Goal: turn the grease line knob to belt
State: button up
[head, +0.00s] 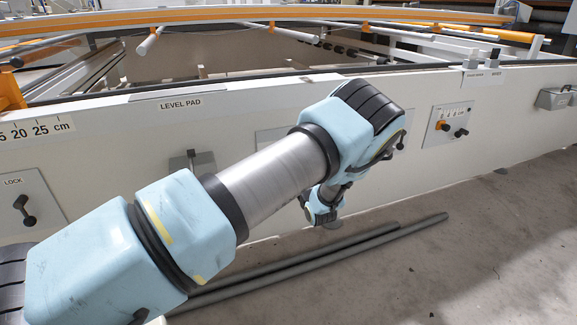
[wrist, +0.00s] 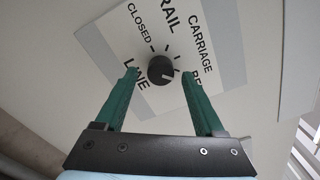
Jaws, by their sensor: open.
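In the wrist view the black round knob (wrist: 161,71) sits on a pale label plate (wrist: 222,50). Around it I read CLOSED, RAIL, CARRIAGE and a word starting BE, partly hidden by a finger; LINE is at the left. A small pale mark on the knob seems to point right and slightly down, towards the BE word. My gripper (wrist: 157,72) is open, its two green fingers either side of the knob with gaps; I cannot tell how far the tips are from the panel. In the head view my arm hides the gripper's fingers and this knob.
Grey rods (head: 300,262) lie on the floor below my arm. Floor at the right is clear.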

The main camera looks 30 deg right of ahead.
jog(key=s+a, duration=0.1)
jog(key=s, duration=0.8)
jog(key=shift+s+a+p, duration=0.15)
jog(key=shift+s+p, duration=0.1)
jog(key=shift+p, duration=0.2)
jog(key=shift+s, duration=0.15)
